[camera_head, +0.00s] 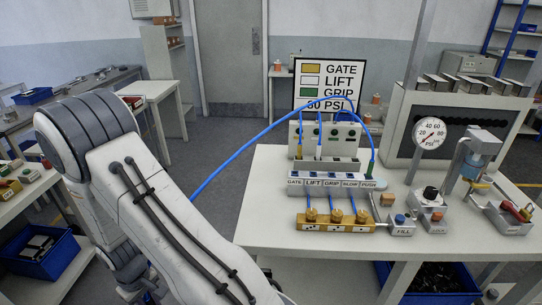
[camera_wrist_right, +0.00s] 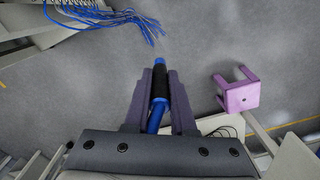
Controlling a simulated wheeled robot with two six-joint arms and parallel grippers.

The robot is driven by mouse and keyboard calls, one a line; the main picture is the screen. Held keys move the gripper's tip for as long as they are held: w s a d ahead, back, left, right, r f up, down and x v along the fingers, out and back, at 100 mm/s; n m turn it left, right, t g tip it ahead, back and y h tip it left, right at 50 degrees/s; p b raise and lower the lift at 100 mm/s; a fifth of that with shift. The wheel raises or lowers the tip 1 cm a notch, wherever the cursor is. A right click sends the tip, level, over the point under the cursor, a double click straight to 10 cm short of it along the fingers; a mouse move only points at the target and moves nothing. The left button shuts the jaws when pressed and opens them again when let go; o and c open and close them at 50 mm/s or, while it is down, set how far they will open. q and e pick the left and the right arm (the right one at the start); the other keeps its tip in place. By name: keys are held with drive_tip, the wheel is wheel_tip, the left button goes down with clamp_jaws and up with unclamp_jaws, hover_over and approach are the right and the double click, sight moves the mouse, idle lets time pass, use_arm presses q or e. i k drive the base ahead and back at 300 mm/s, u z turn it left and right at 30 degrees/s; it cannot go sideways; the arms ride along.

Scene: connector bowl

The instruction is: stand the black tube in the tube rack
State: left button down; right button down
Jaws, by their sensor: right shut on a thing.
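In the right wrist view, my right gripper (camera_wrist_right: 160,73) is shut on a slim tube. The tube has a black middle section (camera_wrist_right: 159,84) with blue ends, and it lies lengthwise between the two fingers, pointing away from my wrist. My left gripper is not in view; a large white arm of mine fills the lower left of the head view. I cannot make out a tube rack for certain in either view.
The wrist view shows grey floor, a bundle of blue tubes (camera_wrist_right: 105,14) at the top and a purple stool-like object (camera_wrist_right: 238,96) at right. In the head view, a white table (camera_head: 275,205) carries a labelled valve panel (camera_head: 330,184), a gauge (camera_head: 429,132) and fittings.

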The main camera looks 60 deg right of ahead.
sight(353, 167)
drive_tip(key=z, duration=1.8)
